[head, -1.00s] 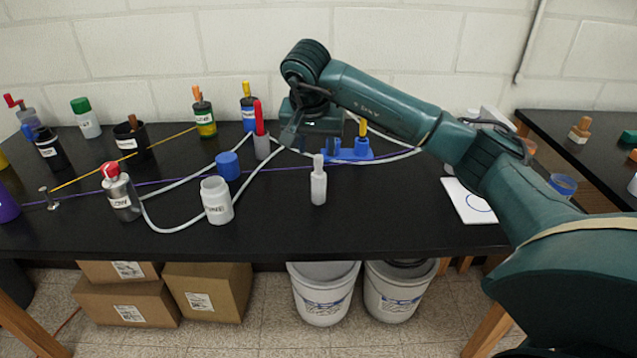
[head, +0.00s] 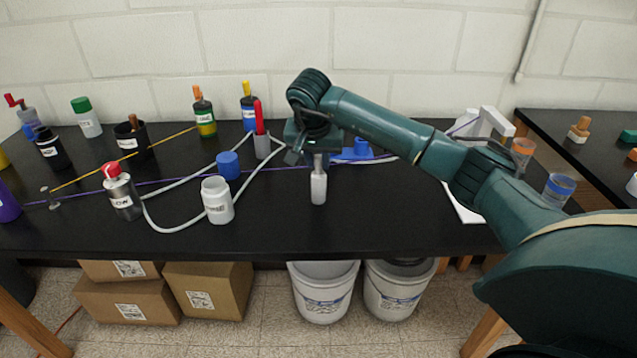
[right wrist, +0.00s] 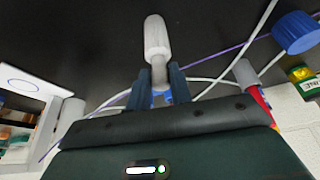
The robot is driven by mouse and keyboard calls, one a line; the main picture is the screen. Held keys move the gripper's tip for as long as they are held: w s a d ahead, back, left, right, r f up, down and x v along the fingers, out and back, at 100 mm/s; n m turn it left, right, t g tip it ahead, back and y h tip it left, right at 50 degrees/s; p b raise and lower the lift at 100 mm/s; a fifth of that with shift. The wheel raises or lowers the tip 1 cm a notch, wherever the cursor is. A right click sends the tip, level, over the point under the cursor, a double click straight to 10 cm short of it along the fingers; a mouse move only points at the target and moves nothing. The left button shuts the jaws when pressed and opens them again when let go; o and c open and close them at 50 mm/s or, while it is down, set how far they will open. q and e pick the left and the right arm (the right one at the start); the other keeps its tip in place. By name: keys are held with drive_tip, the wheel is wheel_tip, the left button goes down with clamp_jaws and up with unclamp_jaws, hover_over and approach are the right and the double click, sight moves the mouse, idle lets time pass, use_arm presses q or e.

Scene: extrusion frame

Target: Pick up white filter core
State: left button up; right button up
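The white filter core (head: 318,187) stands upright on the black table near its front middle, with a thick lower body and a narrow neck. It also shows in the right wrist view (right wrist: 156,40). My right gripper (head: 317,156) points down over it, at its narrow top. In the right wrist view the two dark fingers (right wrist: 160,86) stand on either side of the neck, with a small gap visible; they look open. The core's top end is partly hidden by the gripper in the head view. My left gripper is not in view.
A white open jar (head: 217,203) and a blue cap (head: 228,165) stand left of the core. A red-topped marker (head: 261,140) is close behind left. A blue holder (head: 358,151) lies behind right. White tubing and a purple cord cross the table (head: 270,228).

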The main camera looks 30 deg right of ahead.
clamp_jaws()
drive_tip(key=shift+r, duration=0.1)
